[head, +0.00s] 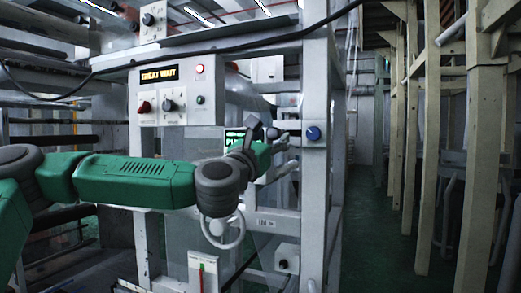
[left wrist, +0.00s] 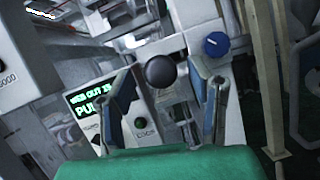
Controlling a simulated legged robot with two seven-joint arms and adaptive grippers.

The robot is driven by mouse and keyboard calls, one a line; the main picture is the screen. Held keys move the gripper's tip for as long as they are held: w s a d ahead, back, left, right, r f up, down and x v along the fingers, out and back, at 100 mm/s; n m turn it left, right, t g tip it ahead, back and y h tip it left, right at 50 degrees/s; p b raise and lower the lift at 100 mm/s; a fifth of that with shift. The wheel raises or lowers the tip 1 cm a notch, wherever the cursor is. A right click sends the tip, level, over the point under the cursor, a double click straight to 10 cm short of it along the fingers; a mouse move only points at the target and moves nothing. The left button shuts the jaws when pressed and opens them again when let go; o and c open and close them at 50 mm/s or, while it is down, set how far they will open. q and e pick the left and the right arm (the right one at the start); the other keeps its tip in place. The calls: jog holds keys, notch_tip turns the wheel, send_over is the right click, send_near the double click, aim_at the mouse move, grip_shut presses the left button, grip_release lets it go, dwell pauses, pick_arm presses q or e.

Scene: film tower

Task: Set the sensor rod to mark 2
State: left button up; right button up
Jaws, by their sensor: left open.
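A dark ball-ended rod (left wrist: 160,71), which looks like the sensor rod, points toward me in the left wrist view. In the head view its dark ball (head: 273,133) shows just beyond my left gripper (head: 258,140). In the left wrist view my left gripper (left wrist: 166,92) is open, with one finger on each side below the ball. No contact between fingers and ball is clear. A blue knob (head: 313,133) is on the post to the right; it also shows in the left wrist view (left wrist: 215,44). I cannot read any rod marks. My right gripper is out of view.
A control panel (head: 176,90) with an amber display, dial and buttons is above my left arm. A green-lettered screen (left wrist: 90,103) is left of the fingers. A white box (head: 203,272) with a small gauge is below. The green-floored aisle (head: 374,220) at right is clear.

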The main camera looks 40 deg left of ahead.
pick_arm(q)
jog(key=a+v, duration=0.1)
jog(key=v, duration=0.9)
jog(key=shift+s+d+f, duration=0.25)
jog(key=shift+d+f, duration=0.05)
jog(key=shift+d, duration=0.05)
